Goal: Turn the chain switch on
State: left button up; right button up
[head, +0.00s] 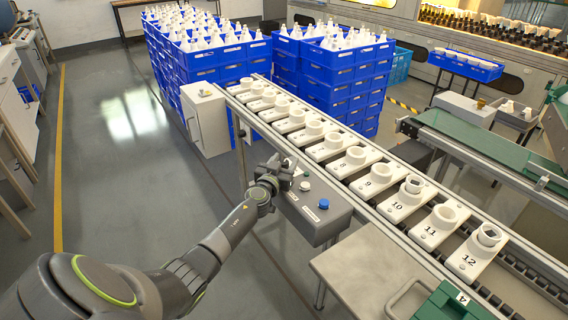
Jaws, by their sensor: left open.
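A grey control box (318,224) is fixed to the near side of the numbered conveyor. On its sloped top I see a blue button (323,203) and a white button (305,186), each with a small label. My left gripper (283,168) is open at the far left end of this box, and nothing shows between its fingers. It hides that end of the panel, so I cannot make out the chain switch or its position. I cannot tell whether the fingers touch the panel. My right gripper is out of view.
The chain conveyor (440,262) carries a row of numbered white socket holders. A grey table (345,262) with a green case (455,303) stands at the front right. The floor at left is clear.

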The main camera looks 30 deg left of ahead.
pick_arm(q)
jog(key=c, duration=0.9)
jog(key=shift+c, duration=0.2)
